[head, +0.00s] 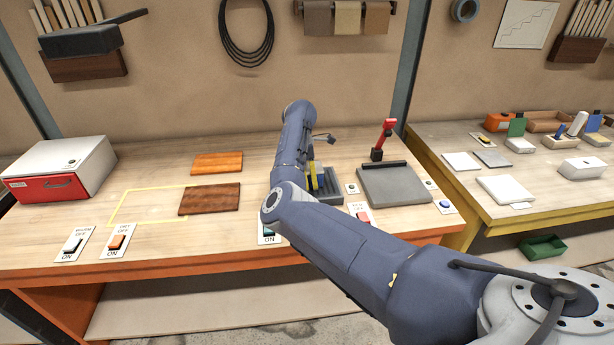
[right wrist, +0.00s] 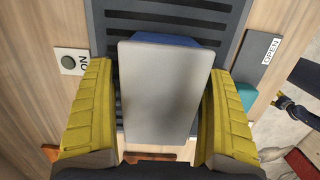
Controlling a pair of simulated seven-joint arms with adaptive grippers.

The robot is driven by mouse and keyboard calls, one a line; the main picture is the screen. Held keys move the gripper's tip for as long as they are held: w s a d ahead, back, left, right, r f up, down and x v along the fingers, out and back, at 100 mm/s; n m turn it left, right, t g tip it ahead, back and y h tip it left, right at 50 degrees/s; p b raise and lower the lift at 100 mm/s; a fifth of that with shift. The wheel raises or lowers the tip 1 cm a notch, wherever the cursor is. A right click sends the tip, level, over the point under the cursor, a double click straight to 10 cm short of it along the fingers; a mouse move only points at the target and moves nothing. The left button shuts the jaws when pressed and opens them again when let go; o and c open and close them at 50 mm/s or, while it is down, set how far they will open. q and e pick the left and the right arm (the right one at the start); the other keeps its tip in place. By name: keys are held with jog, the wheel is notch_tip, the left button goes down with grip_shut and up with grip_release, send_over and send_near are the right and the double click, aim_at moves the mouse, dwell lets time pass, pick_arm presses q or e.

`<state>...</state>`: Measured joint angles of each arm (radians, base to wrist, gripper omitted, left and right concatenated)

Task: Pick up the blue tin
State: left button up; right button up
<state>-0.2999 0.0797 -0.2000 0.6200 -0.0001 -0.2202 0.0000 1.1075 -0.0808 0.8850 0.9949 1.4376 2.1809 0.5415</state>
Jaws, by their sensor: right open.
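The tin shows in the right wrist view as a block with a pale grey top (right wrist: 165,95) and a strip of blue side at its far edge. It stands on a dark ribbed plate (right wrist: 180,18). My right gripper (right wrist: 157,78) is open, with one yellow finger on each side of the tin. I cannot tell whether either finger touches it. In the head view my right gripper (head: 316,178) is partly hidden behind my own arm, over the ribbed plate, and I cannot make out the tin there. My left gripper is not in view.
A grey slab with a red-handled lever (head: 386,138) is right of the ribbed plate. Wooden boards (head: 210,199), a red and white box (head: 60,170) and switches (head: 116,241) lie to the left. A second bench (head: 480,220) holds small blocks at right.

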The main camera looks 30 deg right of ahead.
jog(key=c, duration=1.5)
jog(key=shift+r, duration=0.1)
jog(key=shift+c, duration=0.6)
jog(key=shift+r, duration=0.1)
